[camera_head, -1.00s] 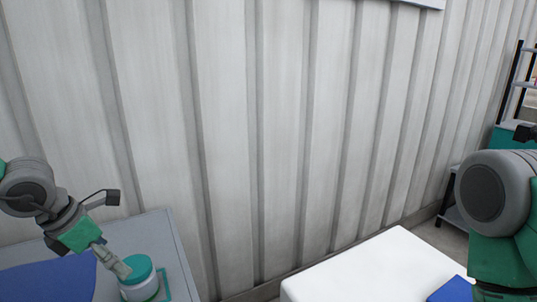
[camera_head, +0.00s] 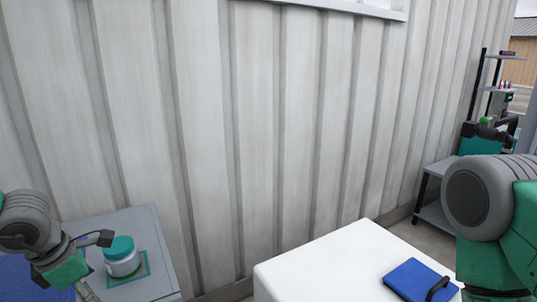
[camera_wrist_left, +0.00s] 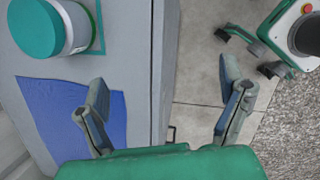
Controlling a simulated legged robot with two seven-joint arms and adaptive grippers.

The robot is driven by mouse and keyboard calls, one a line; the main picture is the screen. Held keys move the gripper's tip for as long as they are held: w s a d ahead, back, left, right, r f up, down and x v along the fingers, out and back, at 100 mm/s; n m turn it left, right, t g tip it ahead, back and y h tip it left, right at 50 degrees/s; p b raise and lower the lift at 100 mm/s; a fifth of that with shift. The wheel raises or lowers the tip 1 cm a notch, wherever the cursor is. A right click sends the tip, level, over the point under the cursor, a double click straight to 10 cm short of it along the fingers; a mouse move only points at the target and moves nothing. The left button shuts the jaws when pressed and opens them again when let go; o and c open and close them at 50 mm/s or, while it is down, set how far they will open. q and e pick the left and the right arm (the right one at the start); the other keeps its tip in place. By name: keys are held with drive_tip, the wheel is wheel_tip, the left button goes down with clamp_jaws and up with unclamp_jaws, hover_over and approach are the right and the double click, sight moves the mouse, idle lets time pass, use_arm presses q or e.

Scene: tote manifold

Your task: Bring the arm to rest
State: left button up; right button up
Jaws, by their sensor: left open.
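My left gripper (camera_wrist_left: 166,92) is open in the left wrist view, with its two fingers wide apart and nothing between them. It hangs over the right edge of a grey cabinet top (camera_wrist_left: 128,20) and the floor. In the head view my left arm comes in at the lower left, and the gripper is partly cut off by the bottom edge. A white jar with a teal lid (camera_head: 122,258) stands upright on a teal-outlined square on the cabinet, apart from the gripper. The jar also shows in the left wrist view (camera_wrist_left: 48,28).
A blue mat (camera_wrist_left: 75,115) lies on the cabinet beside the jar. A white table (camera_head: 325,262) holds a blue flat object (camera_head: 415,278) with a dark handle. A ribbed wall (camera_head: 260,130) stands behind. A shelf rack (camera_head: 493,88) is at the far right.

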use_arm(q)
drive_tip(key=s+f+m+g+y, duration=0.1)
drive_tip(key=s+f+m+y, duration=0.1)
drive_tip(key=s+f+m, duration=0.4)
drive_tip(key=s+f+m+y, duration=0.2)
drive_tip(key=s+f+m, duration=0.2)
drive_tip(key=f+m, duration=0.4)
drive_tip(key=s+d+f+m+h+b, duration=0.1)
drive_tip(key=s+d+f+m, duration=0.2)
drive_tip(key=s+f+m, duration=0.2)
drive_tip(key=s+d+f+m+g+h+b, duration=0.1)
drive_tip(key=s+d+f+m, duration=0.3)
drive_tip(key=s+f+m, duration=0.2)
drive_tip(key=s+m, duration=0.2)
drive_tip(key=s, duration=0.1)
drive_tip(key=shift+s+d+m+h, duration=0.2)
drive_tip(key=shift+s+m+h, duration=0.1)
drive_tip(key=shift+s+h, duration=0.1)
drive_tip(key=shift+w+a, duration=0.15)
drive_tip(key=shift+a, duration=0.05)
